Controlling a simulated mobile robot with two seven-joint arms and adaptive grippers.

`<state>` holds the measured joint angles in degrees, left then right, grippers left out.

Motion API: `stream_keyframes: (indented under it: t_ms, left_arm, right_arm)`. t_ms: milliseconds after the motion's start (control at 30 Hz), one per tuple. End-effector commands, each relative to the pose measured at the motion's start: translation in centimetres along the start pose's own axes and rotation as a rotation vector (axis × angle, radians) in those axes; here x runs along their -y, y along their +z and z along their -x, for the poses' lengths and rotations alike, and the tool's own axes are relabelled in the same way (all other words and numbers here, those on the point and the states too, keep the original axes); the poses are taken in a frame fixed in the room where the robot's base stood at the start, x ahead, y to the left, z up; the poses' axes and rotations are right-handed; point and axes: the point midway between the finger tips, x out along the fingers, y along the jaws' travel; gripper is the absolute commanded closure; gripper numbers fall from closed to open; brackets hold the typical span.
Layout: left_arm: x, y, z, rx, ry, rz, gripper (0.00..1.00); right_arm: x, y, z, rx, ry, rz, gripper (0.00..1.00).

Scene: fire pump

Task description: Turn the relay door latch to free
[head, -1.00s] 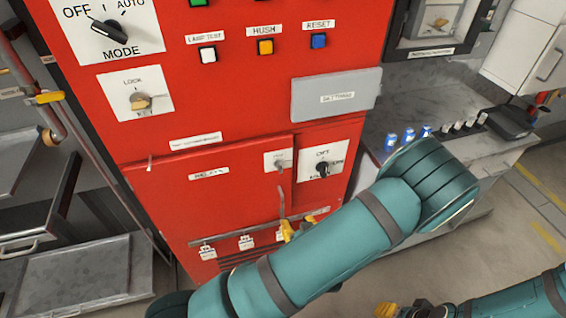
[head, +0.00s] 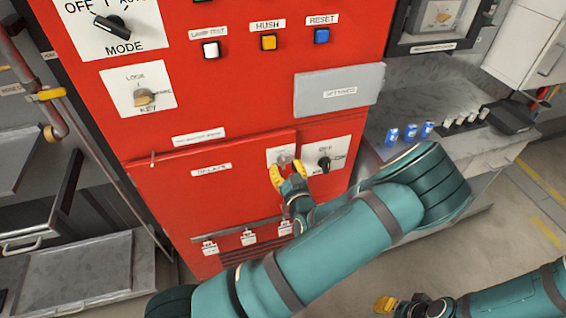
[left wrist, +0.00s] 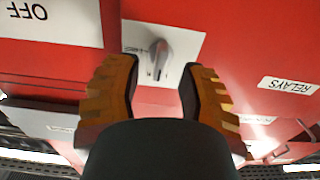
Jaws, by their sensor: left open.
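The relay door (head: 215,185), red with a RELAYS label, is on the lower cabinet front and looks shut. Its latch (left wrist: 158,52) is a small grey knob on a white plate at the door's upper right corner. In the head view the plate (head: 281,154) shows just above my left gripper (head: 289,172). That gripper has yellow fingers and is open, pointing at the plate. In the left wrist view its two fingers (left wrist: 160,90) stand apart either side of and below the latch, with nothing between them. Contact with the latch cannot be told. My right gripper (head: 388,305) shows at the bottom edge.
A black rotary switch (head: 324,162) on a white plate sits just right of the latch. A grey flap (head: 339,92) is above. Several tags (head: 249,238) hang below the door. A counter (head: 450,150) with blue cans (head: 410,132) stands to the right.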

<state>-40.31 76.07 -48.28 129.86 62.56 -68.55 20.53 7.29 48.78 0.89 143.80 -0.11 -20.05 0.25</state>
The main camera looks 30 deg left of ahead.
Motion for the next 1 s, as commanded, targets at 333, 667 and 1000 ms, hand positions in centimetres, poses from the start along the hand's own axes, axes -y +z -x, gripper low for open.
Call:
stream_keyframes:
  t_ms: [333, 667, 1000]
  left_arm:
    - [0.0, 0.0, -2.6, 0.001, 0.000, 0.000, 0.60]
    - [0.0, 0.0, -2.7, 0.001, 0.000, 0.000, 0.85]
    - [0.0, -0.1, -2.7, -0.001, 0.000, 0.001, 1.00]
  right_arm:
    - [-0.1, 0.0, -0.2, -0.001, 0.000, 0.000, 0.53]
    - [-0.1, 0.0, -0.1, -0.001, 0.000, 0.000, 0.53]
    - [-0.1, 0.0, -0.1, -0.001, 0.000, 0.000, 0.53]
